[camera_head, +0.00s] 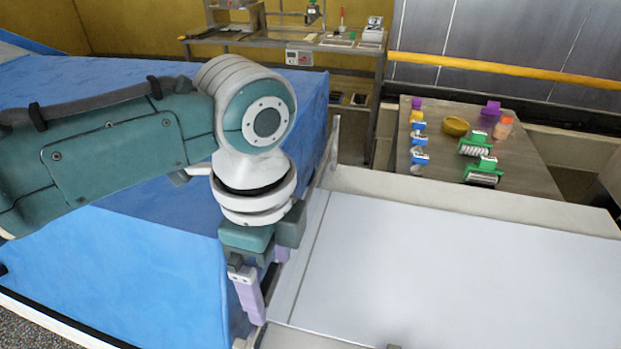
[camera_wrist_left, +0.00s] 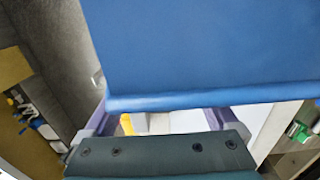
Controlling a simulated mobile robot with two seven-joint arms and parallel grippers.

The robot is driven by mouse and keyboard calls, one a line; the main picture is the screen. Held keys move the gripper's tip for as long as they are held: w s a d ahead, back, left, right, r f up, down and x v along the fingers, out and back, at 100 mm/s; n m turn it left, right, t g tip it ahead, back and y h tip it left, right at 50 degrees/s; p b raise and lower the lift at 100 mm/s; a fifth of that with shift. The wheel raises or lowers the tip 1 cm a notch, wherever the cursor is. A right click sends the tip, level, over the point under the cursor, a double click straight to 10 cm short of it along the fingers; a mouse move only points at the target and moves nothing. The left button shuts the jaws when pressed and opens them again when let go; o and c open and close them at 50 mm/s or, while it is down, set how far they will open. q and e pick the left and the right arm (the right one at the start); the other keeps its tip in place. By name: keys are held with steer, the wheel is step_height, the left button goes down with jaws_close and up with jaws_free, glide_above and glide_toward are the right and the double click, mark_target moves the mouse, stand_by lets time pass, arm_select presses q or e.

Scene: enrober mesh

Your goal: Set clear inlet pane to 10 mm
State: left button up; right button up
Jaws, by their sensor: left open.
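The clear inlet pane cannot be made out with certainty; a thin, pale upright edge (camera_head: 333,150) stands between the blue housing (camera_head: 130,265) and the white flat surface (camera_head: 470,270), partly hidden behind my left arm. My left gripper (camera_head: 264,280) points down beside the housing's right side, at the near left of the white surface. Its purple fingers are apart. In the left wrist view a blue panel (camera_wrist_left: 205,50) with a rounded lower edge covers the space ahead of the fingers. I cannot tell whether they touch it. My right gripper is not in view.
A side table (camera_head: 530,175) at the right holds green-handled tools (camera_head: 476,145), small bottles, a yellow bowl (camera_head: 456,127) and purple blocks. A metal bench (camera_head: 280,42) stands at the back. A yellow rail (camera_head: 500,68) crosses the rear wall. The white surface is clear.

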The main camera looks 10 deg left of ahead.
arm_select(q)
steer(key=shift+f, duration=0.15)
steer(key=shift+c, duration=0.4)
jaws_close()
stand_by(0.5)
